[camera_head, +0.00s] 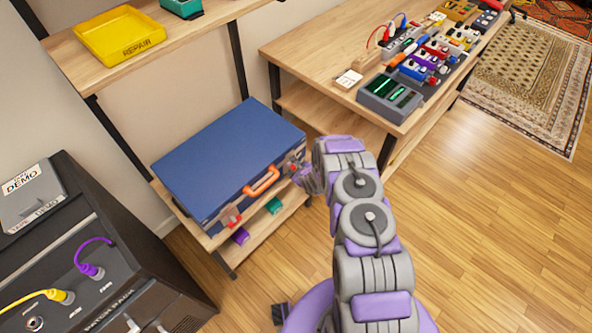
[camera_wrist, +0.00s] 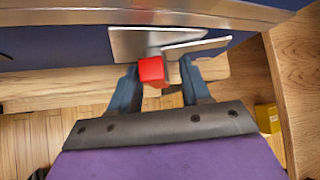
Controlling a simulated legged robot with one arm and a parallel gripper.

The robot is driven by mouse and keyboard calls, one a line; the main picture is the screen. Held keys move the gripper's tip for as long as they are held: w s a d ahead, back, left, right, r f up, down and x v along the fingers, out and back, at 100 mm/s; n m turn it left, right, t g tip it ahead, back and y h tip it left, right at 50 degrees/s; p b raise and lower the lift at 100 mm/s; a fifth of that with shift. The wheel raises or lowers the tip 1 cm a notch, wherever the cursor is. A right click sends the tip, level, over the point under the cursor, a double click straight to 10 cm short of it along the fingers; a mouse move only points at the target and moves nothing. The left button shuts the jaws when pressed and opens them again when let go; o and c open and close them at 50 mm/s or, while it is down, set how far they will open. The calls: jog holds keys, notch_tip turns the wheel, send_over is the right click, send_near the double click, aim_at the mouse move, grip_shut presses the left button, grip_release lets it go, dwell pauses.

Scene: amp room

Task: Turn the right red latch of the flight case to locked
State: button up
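The blue flight case (camera_head: 225,150) lies closed on a low wooden shelf, with an orange handle (camera_head: 261,181) on its front. Its left red latch (camera_head: 231,217) is at the front left. My gripper (camera_head: 300,172) is at the right red latch (camera_head: 291,163), partly covering it in the head view. In the wrist view, the red latch knob (camera_wrist: 151,71) sits between the two fingers of my gripper (camera_wrist: 160,72), closer to the left finger. A gap shows on the right, so the gripper looks open around it. Silver latch plates (camera_wrist: 150,42) lie behind the knob, one tilted.
A yellow tray (camera_head: 118,35) sits on the shelf above the case. A wooden table (camera_head: 310,45) with pedals and devices stands to the right. Purple and green items (camera_head: 273,205) lie below the case.

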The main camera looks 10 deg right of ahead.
jog(key=shift+a, duration=0.25)
grip_shut()
jog(key=shift+s+n+t+h+p, duration=0.1)
jog(key=shift+n+t+h+p, duration=0.65)
jog(key=shift+p, duration=0.4)
jog(key=shift+n+t+h+p, duration=0.35)
jog(key=shift+t+h, duration=0.1)
jog(key=shift+t, duration=0.1)
jog(key=shift+o, duration=0.3)
grip_release()
jog(key=p+v, duration=0.4)
jog(key=v, duration=1.3)
